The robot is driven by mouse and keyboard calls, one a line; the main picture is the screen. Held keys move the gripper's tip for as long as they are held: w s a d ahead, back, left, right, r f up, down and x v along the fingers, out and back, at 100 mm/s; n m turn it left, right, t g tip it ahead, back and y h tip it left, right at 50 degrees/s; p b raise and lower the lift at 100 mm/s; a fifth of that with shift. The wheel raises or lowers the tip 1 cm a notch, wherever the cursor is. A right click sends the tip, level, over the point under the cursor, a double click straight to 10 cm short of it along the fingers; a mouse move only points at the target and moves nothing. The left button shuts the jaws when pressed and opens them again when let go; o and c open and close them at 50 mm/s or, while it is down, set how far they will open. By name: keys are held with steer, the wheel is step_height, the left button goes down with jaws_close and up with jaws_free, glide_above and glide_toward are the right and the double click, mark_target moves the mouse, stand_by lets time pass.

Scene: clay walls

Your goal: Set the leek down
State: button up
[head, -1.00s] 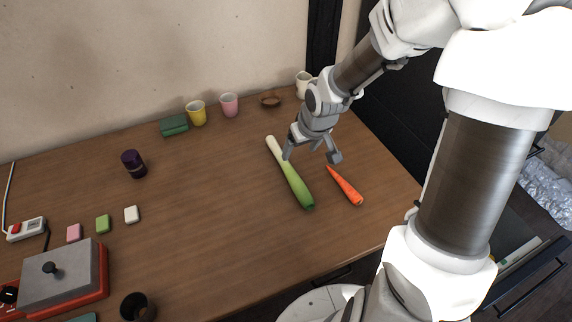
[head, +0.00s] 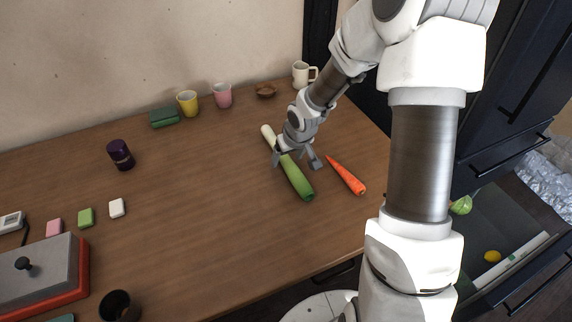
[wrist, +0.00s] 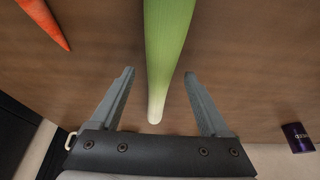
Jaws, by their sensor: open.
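The leek (head: 293,174), white at one end and green at the other, lies on the wooden table. In the wrist view the leek (wrist: 166,50) runs between the two open fingers of my gripper (wrist: 160,85) without visibly touching either. In the head view my gripper (head: 297,163) is over the leek's middle, its fingers on either side of it. The gripper partly hides the leek there.
A carrot (head: 345,175) lies just right of the leek. The table centre is clear.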

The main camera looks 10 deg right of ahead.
steer(key=shift+w+a+f, duration=0.1)
steer(key=shift+w+f, duration=0.15)
steer(key=shift+f, duration=0.35)
jaws_close()
steer(key=shift+r, duration=0.2)
